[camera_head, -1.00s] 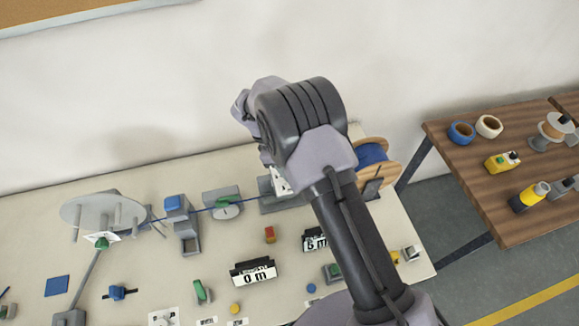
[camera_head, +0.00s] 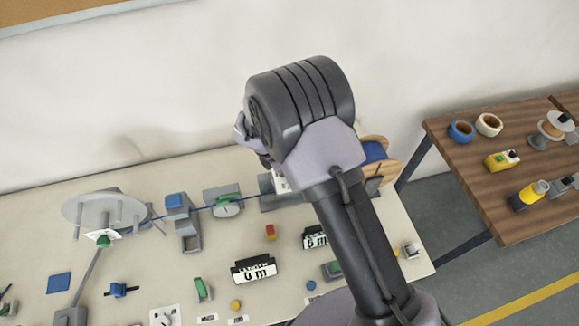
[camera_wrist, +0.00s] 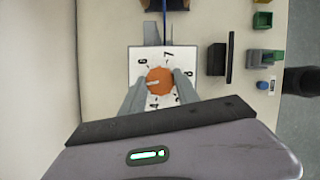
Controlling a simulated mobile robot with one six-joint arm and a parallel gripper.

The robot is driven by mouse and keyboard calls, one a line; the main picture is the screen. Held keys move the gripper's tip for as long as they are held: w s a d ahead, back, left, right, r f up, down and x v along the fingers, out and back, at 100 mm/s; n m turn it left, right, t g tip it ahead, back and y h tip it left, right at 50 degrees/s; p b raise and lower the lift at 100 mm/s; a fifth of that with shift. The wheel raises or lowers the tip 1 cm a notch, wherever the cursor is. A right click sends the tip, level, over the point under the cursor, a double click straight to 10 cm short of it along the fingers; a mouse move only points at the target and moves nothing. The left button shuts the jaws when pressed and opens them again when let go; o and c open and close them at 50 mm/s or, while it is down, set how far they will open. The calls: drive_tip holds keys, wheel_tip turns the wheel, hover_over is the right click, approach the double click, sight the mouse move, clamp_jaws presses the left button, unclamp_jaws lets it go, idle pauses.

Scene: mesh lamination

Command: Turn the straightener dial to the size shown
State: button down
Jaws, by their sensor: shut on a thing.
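The orange straightener dial (camera_wrist: 160,75) sits on a white plate (camera_wrist: 137,54) in the wrist view. A pale mark on the dial points left. My gripper (camera_wrist: 160,84) has a grey finger on each side of the dial and is shut on it. In the head view my arm hides the dial and the gripper tips; only an edge of the white plate (camera_head: 281,182) shows. I cannot make out a size sign for the dial.
A blue wire (camera_head: 200,207) runs left from the straightener through a green-knobbed block (camera_head: 226,203) to the round pronged reel (camera_head: 92,208). A blue spool (camera_head: 376,152) stands behind my arm. Black-framed displays (camera_head: 254,270) and small knobs stand in front. A wooden table (camera_head: 480,190) is at right.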

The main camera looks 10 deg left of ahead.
idle(0.4)
drive_tip(key=c, duration=0.9)
unclamp_jaws()
drive_tip(key=p+v, duration=0.1)
drive_tip(key=v, duration=1.6)
drive_tip(key=shift+s+r, duration=0.15)
